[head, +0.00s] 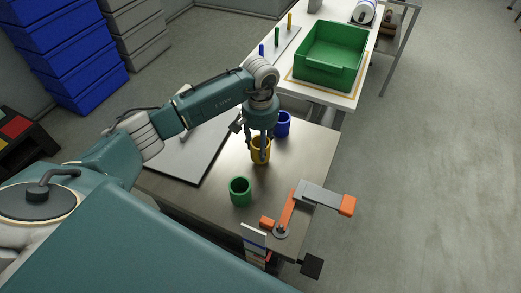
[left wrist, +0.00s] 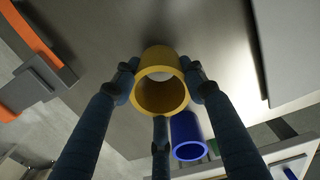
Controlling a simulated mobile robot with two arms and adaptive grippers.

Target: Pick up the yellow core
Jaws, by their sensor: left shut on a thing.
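I cannot tell whether the core is clear of the table. My right gripper is not in view.
A blue core (head: 283,124) stands just behind the yellow one, and a green core (head: 240,191) stands in front. A grey and orange clamp-like tool (head: 301,205) is at the table's front right. A green bin (head: 331,55) stands on the white table behind. A grey plate (head: 196,146) lies at left.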

